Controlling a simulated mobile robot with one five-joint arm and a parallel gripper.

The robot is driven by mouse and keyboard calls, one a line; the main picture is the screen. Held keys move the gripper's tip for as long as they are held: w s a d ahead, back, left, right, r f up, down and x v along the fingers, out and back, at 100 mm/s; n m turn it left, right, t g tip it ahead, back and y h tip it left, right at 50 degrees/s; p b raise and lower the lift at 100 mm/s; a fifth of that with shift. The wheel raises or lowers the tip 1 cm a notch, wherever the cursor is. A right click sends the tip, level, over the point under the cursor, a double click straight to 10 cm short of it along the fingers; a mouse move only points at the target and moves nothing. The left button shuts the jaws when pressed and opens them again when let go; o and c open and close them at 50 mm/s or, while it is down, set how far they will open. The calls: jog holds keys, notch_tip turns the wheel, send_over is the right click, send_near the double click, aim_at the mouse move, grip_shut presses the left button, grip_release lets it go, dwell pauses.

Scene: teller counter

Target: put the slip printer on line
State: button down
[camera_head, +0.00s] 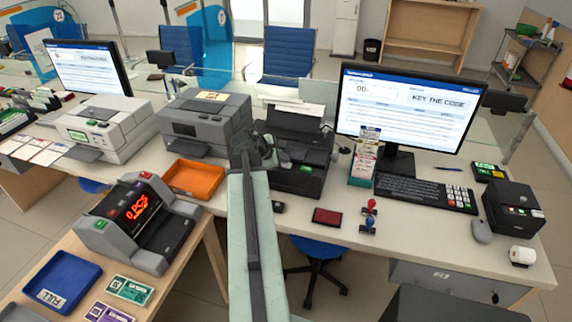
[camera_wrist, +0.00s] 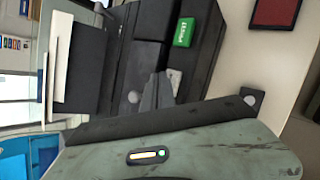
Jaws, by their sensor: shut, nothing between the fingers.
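A black printer (camera_head: 300,140) with white paper standing in its back sits at the middle of the counter. I take it to be the slip printer, though no name on it can be read. A green button (camera_head: 306,168) is on its front right; in the wrist view the green button (camera_wrist: 184,32) carries small white lettering I cannot read surely. My gripper (camera_head: 266,158) is shut and empty, close over the left front of this printer. In the wrist view its dark fingers (camera_wrist: 158,90) are below and left of the green button; contact cannot be told.
A monitor (camera_head: 410,110) reads "KEY THE CODE"; a keyboard (camera_head: 425,193) lies below it. A grey printer (camera_head: 205,118) and an orange tray (camera_head: 194,178) are at left. A card holder (camera_head: 362,165), red pad (camera_head: 330,217) and stamps (camera_head: 369,217) stand right of my arm.

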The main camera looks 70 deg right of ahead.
aim_at(283, 165)
jog(key=shift+f+b, duration=0.4)
jog(key=shift+f, duration=0.05)
jog(key=shift+r, duration=0.15)
dwell(0.4)
jog(key=shift+r+p, duration=0.8)
jog(key=shift+p, duration=0.15)
notch_tip(283, 165, up, 5)
jog(key=p, duration=0.5)
jog(key=shift+r, duration=0.1)
jog(key=shift+w, duration=0.1)
